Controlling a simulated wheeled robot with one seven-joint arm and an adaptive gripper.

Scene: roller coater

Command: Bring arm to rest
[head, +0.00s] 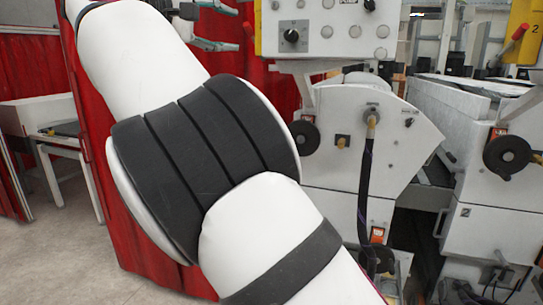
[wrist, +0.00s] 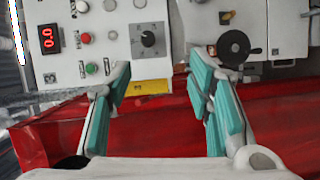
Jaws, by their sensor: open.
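My gripper (wrist: 160,75) is open and empty in the wrist view, with its teal-padded fingers spread wide apart. My gripper's fingers (head: 214,26) show at the top edge, left of the control panel (head: 330,42). Most of the gripper is hidden or out of frame there.
The white roller coater (head: 345,150) stands close behind my arm on the right, with handwheels and a dark hose (head: 365,180). Red sheeting (head: 90,90) stands behind my arm. A white table (head: 45,120) is at far left. Bare floor (head: 60,250) lies at lower left.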

